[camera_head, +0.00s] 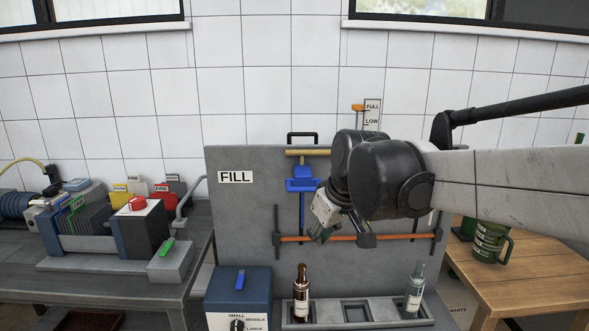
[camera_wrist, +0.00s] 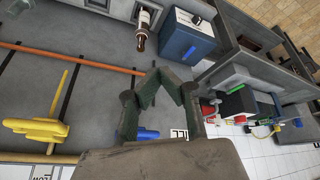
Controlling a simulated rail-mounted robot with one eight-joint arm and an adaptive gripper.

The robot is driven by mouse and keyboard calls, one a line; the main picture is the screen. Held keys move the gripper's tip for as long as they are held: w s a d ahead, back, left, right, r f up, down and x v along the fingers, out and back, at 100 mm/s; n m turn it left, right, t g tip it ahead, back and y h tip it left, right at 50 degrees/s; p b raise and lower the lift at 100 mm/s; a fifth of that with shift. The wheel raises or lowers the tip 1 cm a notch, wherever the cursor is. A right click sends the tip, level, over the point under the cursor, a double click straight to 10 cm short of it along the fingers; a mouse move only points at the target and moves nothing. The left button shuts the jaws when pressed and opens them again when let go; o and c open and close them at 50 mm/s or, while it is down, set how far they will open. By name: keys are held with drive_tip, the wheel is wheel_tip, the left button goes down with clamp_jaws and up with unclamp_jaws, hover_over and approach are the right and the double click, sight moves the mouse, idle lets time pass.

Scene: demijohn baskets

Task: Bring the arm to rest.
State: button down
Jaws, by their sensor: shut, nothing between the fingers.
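My gripper (camera_head: 323,236) is in front of the grey FILL panel in the head view, tilted downward at the end of my bent arm, which comes in from the right. In the wrist view my gripper (camera_wrist: 162,84) has its green-padded fingers shut, with nothing held. It overlaps the orange bar (camera_head: 375,237) in the head view, and I cannot tell how far apart they are.
A brown bottle (camera_head: 301,295) and a grey-green bottle (camera_head: 414,290) stand in the tray below. A blue selector box (camera_head: 238,296) stands left. A wooden table (camera_head: 535,270) with a green mug (camera_head: 490,242) is right. A grey bench with machines (camera_head: 85,230) is far left.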

drive_tip(key=s+d+f+m+t+h, duration=0.1)
drive_tip(key=s+d+f+m, duration=0.2)
drive_tip(key=s+d, duration=0.4)
drive_tip(key=s+d+f+m+t+h, duration=0.1)
drive_tip(key=s+d+f+m, duration=0.2)
drive_tip(key=s+d, duration=0.4)
drive_tip(key=s+f, duration=0.1)
drive_tip(key=s, duration=0.5)
drive_tip(key=shift+s+d+m+t, duration=0.2)
drive_tip(key=shift+m+t, duration=0.1)
drive_tip(key=shift+m, duration=0.1)
